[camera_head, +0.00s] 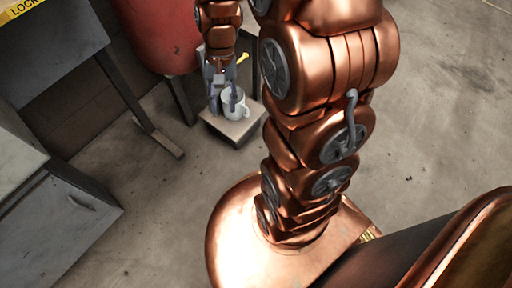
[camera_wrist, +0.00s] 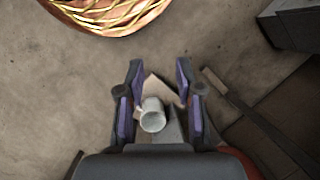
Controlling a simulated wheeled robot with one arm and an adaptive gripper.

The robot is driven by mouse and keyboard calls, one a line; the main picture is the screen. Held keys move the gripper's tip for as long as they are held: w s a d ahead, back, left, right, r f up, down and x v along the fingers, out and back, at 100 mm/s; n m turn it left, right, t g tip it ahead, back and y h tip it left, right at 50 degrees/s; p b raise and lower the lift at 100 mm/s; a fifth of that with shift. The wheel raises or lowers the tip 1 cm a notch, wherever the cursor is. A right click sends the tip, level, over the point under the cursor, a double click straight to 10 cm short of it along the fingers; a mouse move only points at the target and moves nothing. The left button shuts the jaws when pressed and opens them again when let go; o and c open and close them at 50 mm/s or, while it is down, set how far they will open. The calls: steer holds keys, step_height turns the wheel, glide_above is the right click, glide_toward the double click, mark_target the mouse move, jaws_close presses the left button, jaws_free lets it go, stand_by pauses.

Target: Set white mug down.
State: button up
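The white mug (camera_head: 238,108) stands on the top of a small low box or stool (camera_head: 232,130). In the wrist view the mug (camera_wrist: 152,115) sits between the fingers of my gripper (camera_wrist: 159,78), closer to the left finger, with part of the box top (camera_wrist: 160,88) visible beyond it. The fingers are spread wide, and a gap shows on the mug's right side. In the head view my gripper (camera_head: 228,92) is right at the mug and a finger covers part of it. I cannot tell whether the left finger touches the mug.
A red tank (camera_head: 160,35) on dark legs stands behind and left of the box. A metal bench (camera_head: 55,50) and a grey cabinet (camera_head: 60,220) are at the left. A small yellow item (camera_head: 243,58) shows near my wrist. The concrete floor at the right is open.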

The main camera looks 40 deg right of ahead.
steer(key=s+a+r+n+h, duration=0.1)
steer(key=s+a+r+n, duration=0.1)
steer(key=s, duration=0.7)
steer(key=s+a+r+n+h, duration=0.1)
steer(key=s+a+r+n, duration=0.1)
steer(key=s, duration=0.7)
steer(key=shift+s+r+n+g+h, duration=0.2)
steer(key=shift+r+n+g+h, duration=0.15)
steer(key=shift+r+n, duration=0.7)
steer(key=shift+f, duration=0.2)
